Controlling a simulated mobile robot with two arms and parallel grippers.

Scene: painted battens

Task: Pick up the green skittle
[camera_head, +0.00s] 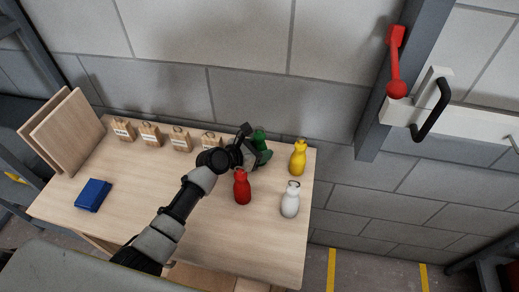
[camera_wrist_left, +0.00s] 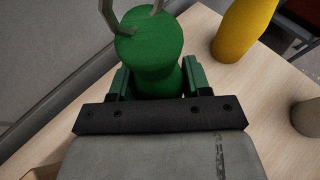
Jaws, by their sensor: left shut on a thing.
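The green skittle (camera_head: 260,137) stands near the back edge of the wooden table, partly hidden behind my left gripper (camera_head: 257,155). In the left wrist view the green skittle (camera_wrist_left: 150,50) is between the two fingers of my left gripper (camera_wrist_left: 152,82), which are shut on it. A pale loop shows on its top. I cannot tell whether its base touches the table. My right gripper is in neither view.
A red skittle (camera_head: 242,187) stands just in front of the gripper. A yellow skittle (camera_head: 298,157) and a white skittle (camera_head: 290,200) stand to the right. Several labelled wooden blocks (camera_head: 150,134) line the back edge. A blue object (camera_head: 93,195) lies at the left.

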